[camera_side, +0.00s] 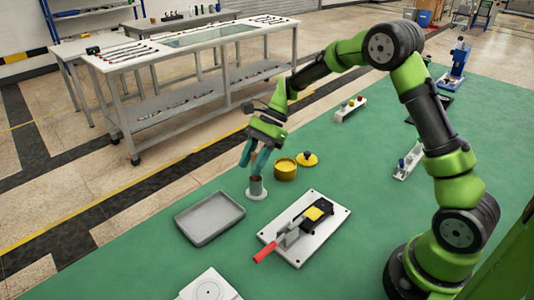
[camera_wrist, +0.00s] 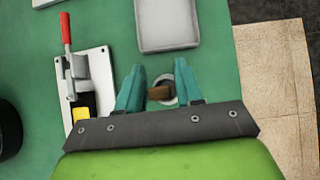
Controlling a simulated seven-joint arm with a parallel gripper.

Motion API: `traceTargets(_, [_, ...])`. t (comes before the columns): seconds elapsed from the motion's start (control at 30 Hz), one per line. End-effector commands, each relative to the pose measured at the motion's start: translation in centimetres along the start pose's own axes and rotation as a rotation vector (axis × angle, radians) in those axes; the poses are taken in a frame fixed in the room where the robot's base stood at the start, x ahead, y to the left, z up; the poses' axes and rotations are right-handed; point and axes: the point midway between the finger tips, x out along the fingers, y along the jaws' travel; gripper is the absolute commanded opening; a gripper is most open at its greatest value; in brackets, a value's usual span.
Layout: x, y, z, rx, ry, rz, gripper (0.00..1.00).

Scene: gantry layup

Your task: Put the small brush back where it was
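In the side view my gripper (camera_side: 253,165) points down over a small round holder (camera_side: 257,192) with a pale base flange. Its two teal fingers are apart. In the wrist view a brown piece (camera_wrist: 160,93), apparently the brush's handle, shows between the fingers of my gripper (camera_wrist: 160,78). It lies in front of the pale ring of the holder (camera_wrist: 167,78). The brush seems to be at the holder's mouth, but its lower part is hidden. I cannot tell whether the fingers touch the handle.
An open yellow pot (camera_side: 285,172) stands right of the holder, with its yellow knobbed lid (camera_side: 307,159) beside it. A grey tray (camera_side: 209,219) lies front left. A white plate (camera_side: 322,243) with a red-handled clamp is in front. Green mat is clear between them.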

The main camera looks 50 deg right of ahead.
Motion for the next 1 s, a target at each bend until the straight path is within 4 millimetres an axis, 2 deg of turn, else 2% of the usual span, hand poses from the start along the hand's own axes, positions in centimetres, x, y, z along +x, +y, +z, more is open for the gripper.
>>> traceTargets(0.1, [0.0,0.0,0.0,0.000,0.000,0.000,0.49])
traceTargets(0.37, [-0.1,0.0,0.1,0.000,0.000,0.000,0.49])
traceTargets(0.47, [-0.8,-0.1,0.2,0.000,0.001,-0.002,0.49])
traceTargets(0.57, [-2.4,-0.1,0.2,-0.001,0.002,-0.005,0.49])
traceTargets(0.8, [-7.6,-0.1,0.1,0.000,0.001,-0.006,0.49])
traceTargets(1.0, [-10.9,-0.1,0.2,-0.001,0.001,-0.003,0.49])
